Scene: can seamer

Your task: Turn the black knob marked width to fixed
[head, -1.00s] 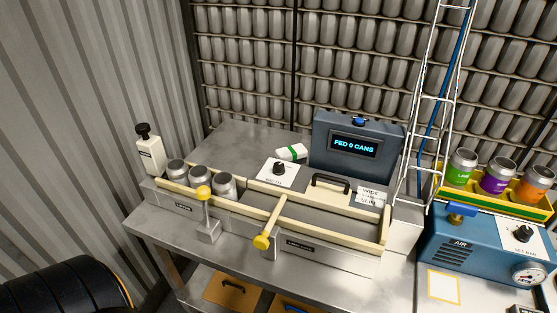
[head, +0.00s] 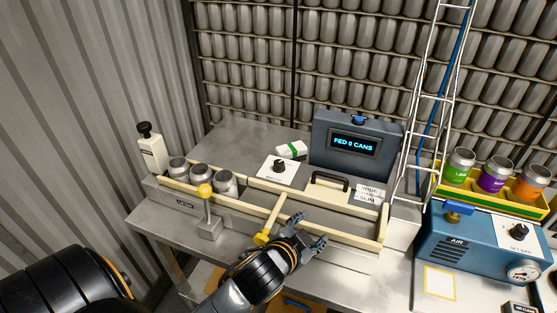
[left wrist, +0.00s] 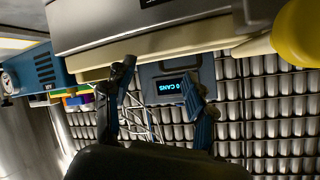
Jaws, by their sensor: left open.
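A black knob (head: 279,167) stands on a white plate on the machine's top, left of the dark display box; the small print on its plate is too small to read. A second black knob (head: 519,231) is on the blue air box at the right. A white placard (head: 369,193), whose print seems to read wide and slim, is right of the black handle. My left gripper (head: 314,229) is open and empty over the front of the yellow-railed trough, right of and nearer than the first knob. Its fingers (left wrist: 160,75) also show in the left wrist view.
A yellow-tipped lever (head: 265,236) stands just left of my left gripper, and another yellow-knobbed lever (head: 206,196) further left. Several grey cans (head: 201,177) stand in the trough's left end. The display box (head: 353,147) reads FED 0 CANS. A wire chute (head: 429,110) rises at the right.

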